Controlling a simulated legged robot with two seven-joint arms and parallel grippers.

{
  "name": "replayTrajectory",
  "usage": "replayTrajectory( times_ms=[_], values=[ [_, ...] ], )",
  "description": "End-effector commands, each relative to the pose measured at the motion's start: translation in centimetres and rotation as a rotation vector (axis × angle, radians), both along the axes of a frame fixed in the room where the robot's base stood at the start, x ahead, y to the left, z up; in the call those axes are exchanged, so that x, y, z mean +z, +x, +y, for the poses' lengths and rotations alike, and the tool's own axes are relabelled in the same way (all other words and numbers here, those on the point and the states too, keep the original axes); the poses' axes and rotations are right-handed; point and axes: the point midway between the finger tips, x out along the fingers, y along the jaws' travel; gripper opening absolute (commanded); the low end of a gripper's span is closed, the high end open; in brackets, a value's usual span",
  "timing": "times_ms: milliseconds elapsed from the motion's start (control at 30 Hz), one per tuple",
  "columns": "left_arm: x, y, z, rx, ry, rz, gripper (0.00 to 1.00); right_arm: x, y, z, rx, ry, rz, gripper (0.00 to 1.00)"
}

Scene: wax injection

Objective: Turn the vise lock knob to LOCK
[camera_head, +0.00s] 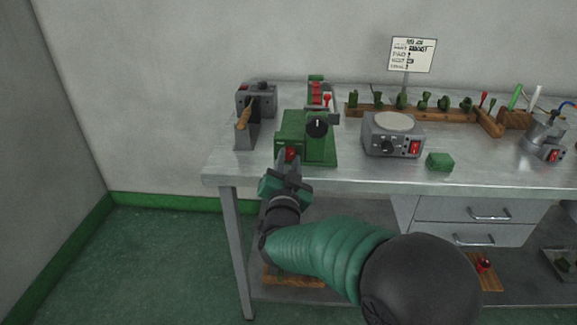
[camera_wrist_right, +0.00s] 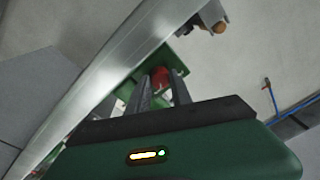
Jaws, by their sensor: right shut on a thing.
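The green vise (camera_head: 322,150) stands near the left front of the bench. A small red knob (camera_head: 291,153) sits low on its front, and a dark round knob (camera_head: 316,126) sits higher up. My right gripper (camera_head: 289,168) reaches up from below to the red knob. In the right wrist view, the red knob (camera_wrist_right: 160,76) lies between the two grey fingers (camera_wrist_right: 160,92), which are shut on it. Any LOCK marking is too small to read. My left gripper is not in view.
A grey machine with a wooden handle (camera_head: 243,118) stands left of the vise. A red-topped device (camera_head: 318,93) is behind it. A grey dial unit (camera_head: 393,135) and a green block (camera_head: 439,161) lie to the right. The bench front edge (camera_head: 350,182) runs close above my forearm.

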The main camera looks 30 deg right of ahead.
Motion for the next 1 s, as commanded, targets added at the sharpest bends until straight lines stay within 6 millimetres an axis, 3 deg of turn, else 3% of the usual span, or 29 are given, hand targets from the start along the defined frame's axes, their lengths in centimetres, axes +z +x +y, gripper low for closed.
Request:
replayTrajectory(
  times_ms=[33, 767, 800, 867, 1000],
  values=[
    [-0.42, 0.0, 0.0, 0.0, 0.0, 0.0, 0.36, -0.9, -0.01, 0.04, 0.002, 0.023, 0.004, 0.0],
    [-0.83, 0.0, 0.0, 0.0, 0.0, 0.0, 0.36, -0.63, 0.09, 0.29, 0.006, 0.097, -0.042, 0.0],
    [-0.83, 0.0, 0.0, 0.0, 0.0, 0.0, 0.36, -0.64, 0.08, 0.31, 0.007, 0.097, -0.042, 0.3],
    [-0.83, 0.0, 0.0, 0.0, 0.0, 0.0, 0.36, -0.59, 0.09, 0.3, 0.006, 0.097, -0.043, 0.35],
    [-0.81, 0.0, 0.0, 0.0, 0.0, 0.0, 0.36, -0.36, 0.08, 0.24, 0.004, 0.096, -0.048, 0.35]
  ],
)
